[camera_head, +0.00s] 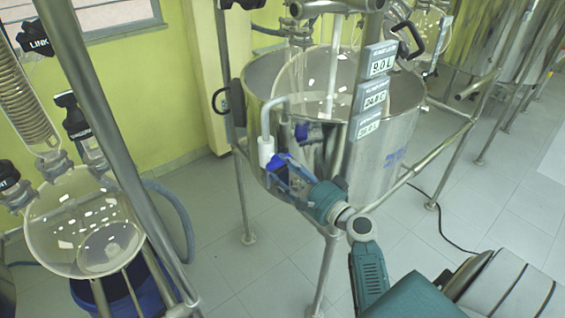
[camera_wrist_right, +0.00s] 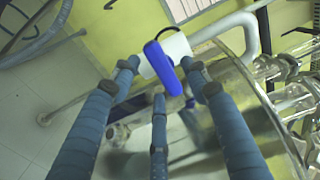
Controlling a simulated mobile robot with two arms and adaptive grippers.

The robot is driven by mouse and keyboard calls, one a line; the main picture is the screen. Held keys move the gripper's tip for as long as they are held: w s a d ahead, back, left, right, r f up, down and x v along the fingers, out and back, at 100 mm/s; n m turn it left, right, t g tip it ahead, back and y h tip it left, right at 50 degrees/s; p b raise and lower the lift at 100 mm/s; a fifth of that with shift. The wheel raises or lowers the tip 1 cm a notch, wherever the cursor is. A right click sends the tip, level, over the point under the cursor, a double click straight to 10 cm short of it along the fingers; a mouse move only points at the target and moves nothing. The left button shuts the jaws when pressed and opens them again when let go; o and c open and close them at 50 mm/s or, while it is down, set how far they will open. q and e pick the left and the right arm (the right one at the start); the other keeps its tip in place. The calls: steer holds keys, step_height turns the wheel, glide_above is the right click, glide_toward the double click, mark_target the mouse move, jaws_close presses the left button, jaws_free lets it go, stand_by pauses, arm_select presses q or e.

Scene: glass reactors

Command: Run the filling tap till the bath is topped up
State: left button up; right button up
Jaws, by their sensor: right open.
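The bath is a round steel vessel (camera_head: 385,165) with a glass reactor inside it. The filling tap (camera_head: 266,151) is a white body on a bent pipe at the bath's left rim; it also shows in the right wrist view (camera_wrist_right: 176,46). Its blue lever (camera_wrist_right: 163,68) points down the picture, between my fingers. My right gripper (camera_head: 287,178) is open at the tap, its fingertips on either side of the lever; I cannot tell whether they touch it. The water level and any flow are unclear. My left gripper is out of view.
Display plates (camera_head: 377,68) on a post above the bath read 9.0 L at the top and about 24.8 °C in the middle; the lowest is hard to read. A steel frame surrounds the bath. A glass flask (camera_head: 80,225) hangs at the left. Tiled floor (camera_head: 225,245) is clear between.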

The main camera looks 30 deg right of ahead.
steer(key=shift+w, duration=0.95)
steer(key=shift+a, duration=0.1)
steer(key=shift+c, duration=0.3)
steer(key=c, duration=1)
steer(key=shift+f+n+b, duration=0.15)
steer(key=shift+n+b, duration=2.85)
steer(key=shift+b, duration=0.25)
